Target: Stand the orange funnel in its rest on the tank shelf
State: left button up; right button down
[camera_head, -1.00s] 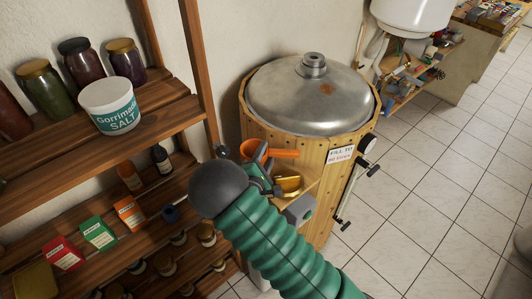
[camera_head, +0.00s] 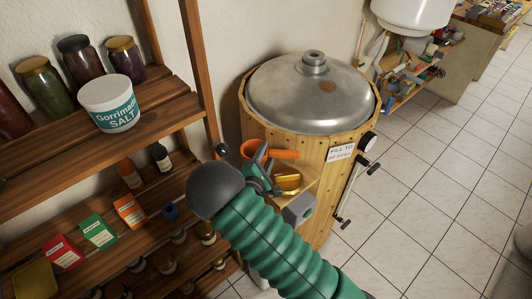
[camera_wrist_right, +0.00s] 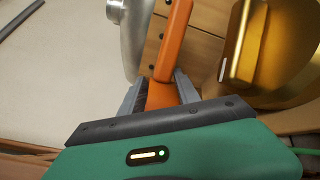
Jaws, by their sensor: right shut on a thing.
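The orange funnel (camera_head: 285,154) is in my right gripper (camera_head: 262,163), over the small wooden shelf (camera_head: 308,188) on the front of the wood-clad tank (camera_head: 290,146). My right gripper is shut on an orange part of it, which shows between the fingers in the right wrist view (camera_wrist_right: 160,95). A shiny gold vessel (camera_head: 288,184) is on the shelf, just below and right of the funnel. It shows large at the right of the wrist view (camera_wrist_right: 285,70). I cannot make out the funnel's rest, nor whether the funnel touches anything. My left gripper is not in view.
A grey box (camera_head: 299,208) is at the shelf's front edge. A wooden rack (camera_head: 150,125) with jars, a salt tub (camera_head: 110,104) and small boxes stands close on the left. A gauge (camera_head: 368,142) and valve handles are on the tank's right. The tiled floor (camera_head: 440,190) is clear.

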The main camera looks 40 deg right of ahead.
jog(key=shift+f+b, duration=0.5)
jog(key=shift+f, duration=0.45)
jog(key=c, duration=0.8)
grip_release()
